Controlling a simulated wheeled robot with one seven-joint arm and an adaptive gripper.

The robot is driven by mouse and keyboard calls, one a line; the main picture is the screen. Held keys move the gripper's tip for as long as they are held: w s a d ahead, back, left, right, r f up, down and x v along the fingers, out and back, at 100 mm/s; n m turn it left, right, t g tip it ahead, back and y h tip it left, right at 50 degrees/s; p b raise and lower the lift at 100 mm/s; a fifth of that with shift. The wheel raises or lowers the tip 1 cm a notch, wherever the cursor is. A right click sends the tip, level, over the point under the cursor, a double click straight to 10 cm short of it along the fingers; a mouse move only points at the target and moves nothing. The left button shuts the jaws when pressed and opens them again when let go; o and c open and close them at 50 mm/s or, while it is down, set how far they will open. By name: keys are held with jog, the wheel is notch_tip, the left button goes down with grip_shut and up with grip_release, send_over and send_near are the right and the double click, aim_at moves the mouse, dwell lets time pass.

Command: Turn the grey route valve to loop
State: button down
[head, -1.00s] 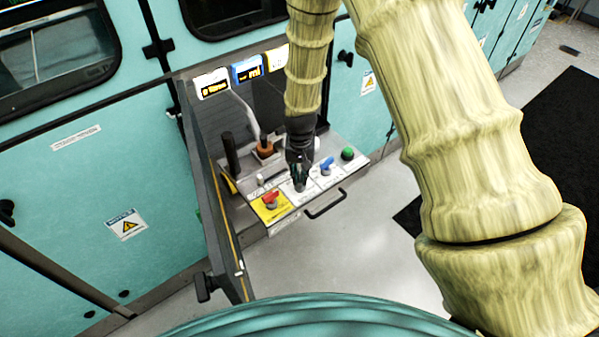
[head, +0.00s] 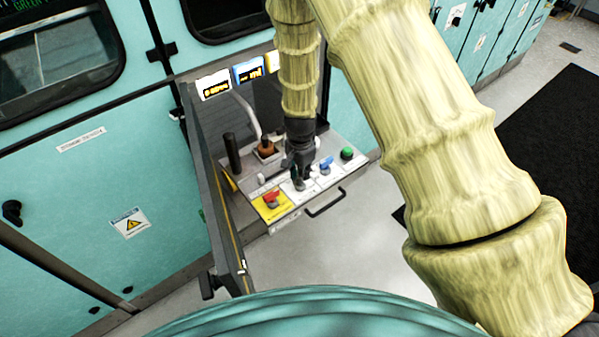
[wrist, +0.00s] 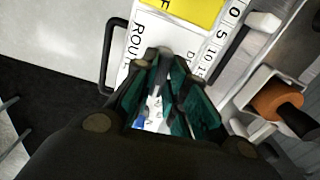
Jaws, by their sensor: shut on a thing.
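My gripper (head: 298,182) points down at the middle of the control panel, between the red valve (head: 271,199) on a yellow plate and the blue valve (head: 326,167). In the wrist view its fingers (wrist: 166,78) with teal pads are shut on the grey route valve (wrist: 165,60), beside the printed letters "ROU". Part of the valve and its label is hidden by the fingers. In the head view the gripper covers most of the valve, and I cannot read its position.
A green button (head: 347,153) sits right of the blue valve. A black handle (head: 325,203) runs along the panel's front edge. A black upright lever (head: 232,152) and an orange-brown connector (head: 266,149) stand behind. An open door panel (head: 222,220) borders the left.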

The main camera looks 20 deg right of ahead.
jog(key=shift+d+m, duration=0.1)
jog(key=shift+m, duration=0.3)
jog(key=c, duration=1.4)
grip_release()
jog(key=shift+c, duration=0.2)
notch_tip(320, 180, up, 12)
